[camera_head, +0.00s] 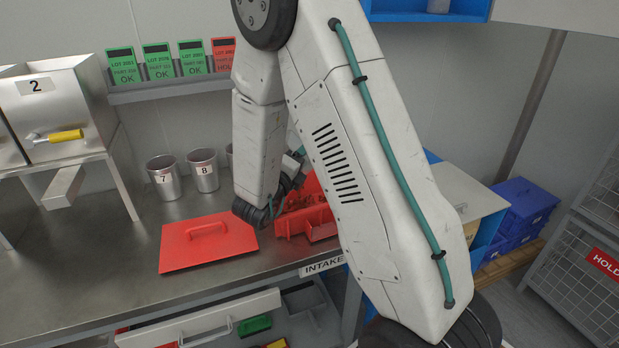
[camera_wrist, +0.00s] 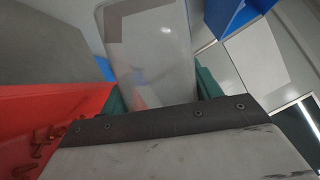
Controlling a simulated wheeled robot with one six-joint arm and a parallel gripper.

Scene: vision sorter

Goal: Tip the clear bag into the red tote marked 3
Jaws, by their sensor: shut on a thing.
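The clear bag (camera_wrist: 150,50) is in my gripper (camera_wrist: 160,92) in the wrist view, its see-through sheet standing up between the two green fingers. I cannot make out any parts inside it. A red tote (camera_head: 318,186) stands at the bench's front edge in the head view, partly hidden by my arm. Its red wall (camera_wrist: 60,108) is beside my gripper in the wrist view, and several small orange-brown parts (camera_wrist: 38,148) lie inside it. No number 3 is legible.
A red lid (camera_head: 208,246) lies flat on the bench left of the tote. Metal cups marked 7 (camera_head: 163,180) and 8 (camera_head: 204,172) stand behind it. A hopper marked 2 (camera_head: 50,112) is at left. Blue bins (camera_head: 520,205) are at right. The left front bench is clear.

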